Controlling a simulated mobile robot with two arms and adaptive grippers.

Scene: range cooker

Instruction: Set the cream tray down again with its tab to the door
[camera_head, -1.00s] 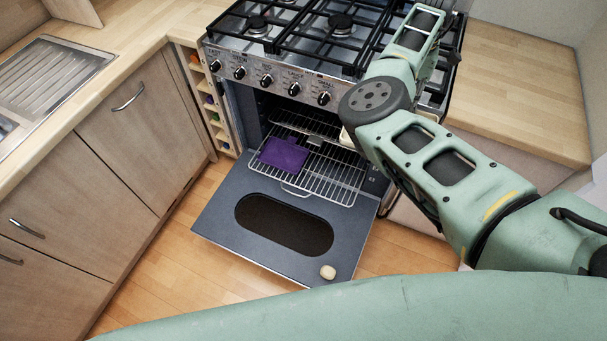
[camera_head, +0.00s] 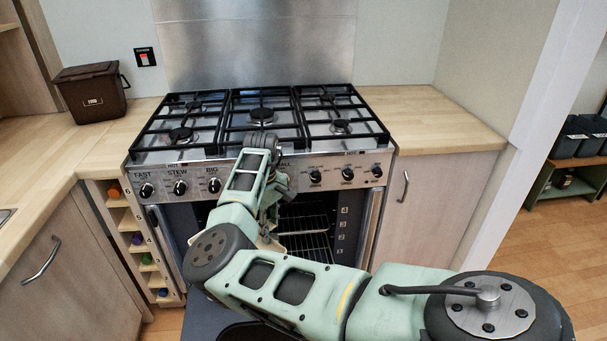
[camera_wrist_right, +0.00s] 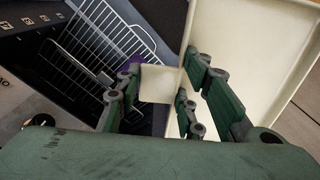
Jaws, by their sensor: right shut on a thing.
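The cream tray (camera_wrist_right: 244,70) fills much of the right side of the right wrist view, tilted in that picture. Its flat tab (camera_wrist_right: 160,85) lies between the fingers of my right gripper (camera_wrist_right: 160,78), which is shut on the tray. In the head view only a small cream piece of the tray (camera_head: 270,243) shows, in front of the oven opening. My arm hides most of it and most of the gripper there. The oven door (camera_head: 202,316) is folded down, largely hidden by my arm. My left gripper is in neither current view.
A wire rack (camera_wrist_right: 95,38) is in the oven; a purple object (camera_wrist_right: 134,67) shows partly behind the fingers. The cooker front with knobs (camera_head: 230,180) is close above my forearm. Wooden counters (camera_head: 425,120) flank the cooker. A bottle rack (camera_head: 137,240) stands left.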

